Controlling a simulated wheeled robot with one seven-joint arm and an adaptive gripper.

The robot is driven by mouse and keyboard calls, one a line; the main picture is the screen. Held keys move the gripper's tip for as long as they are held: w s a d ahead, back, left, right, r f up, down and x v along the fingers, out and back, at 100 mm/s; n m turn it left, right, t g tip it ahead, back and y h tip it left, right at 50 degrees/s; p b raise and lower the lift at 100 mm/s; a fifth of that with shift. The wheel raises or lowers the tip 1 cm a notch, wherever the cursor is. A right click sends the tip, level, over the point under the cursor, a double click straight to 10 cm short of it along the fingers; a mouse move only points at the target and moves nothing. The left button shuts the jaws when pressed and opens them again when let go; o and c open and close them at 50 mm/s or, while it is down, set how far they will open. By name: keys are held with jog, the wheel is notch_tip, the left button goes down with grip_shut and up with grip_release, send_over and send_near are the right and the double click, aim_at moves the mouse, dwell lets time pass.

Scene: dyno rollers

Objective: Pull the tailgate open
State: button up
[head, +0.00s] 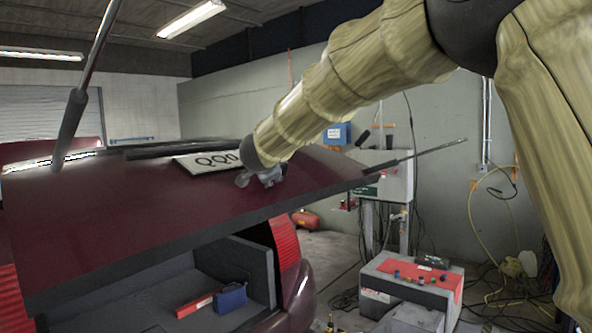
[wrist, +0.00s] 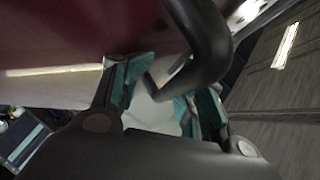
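The dark red tailgate (head: 125,215) stands raised, close to level and tilted, above the open cargo space (head: 215,262) in the head view. A white number plate (head: 205,163) is on its upper face. My gripper (head: 262,180) is at this face, just right of the plate; contact is unclear. In the wrist view, the teal-padded fingers of my gripper (wrist: 165,95) are apart, with a pale area between them. A dark curved bar (wrist: 205,50) crosses near the fingers; I cannot tell whether they touch it. The red tailgate surface (wrist: 60,35) fills the upper left.
Struts stick out at the left (head: 75,115) and right (head: 420,155) of the tailgate. A red box (head: 195,304) and a blue box (head: 230,297) lie in the cargo space. A grey-and-red machine (head: 410,285) and hoses stand at the right. Some floor shows between car and machine.

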jog(key=v, duration=1.2)
jog(key=shift+s+d+f, duration=0.1)
jog(key=shift+s+f, duration=0.1)
jog(key=shift+f, duration=0.1)
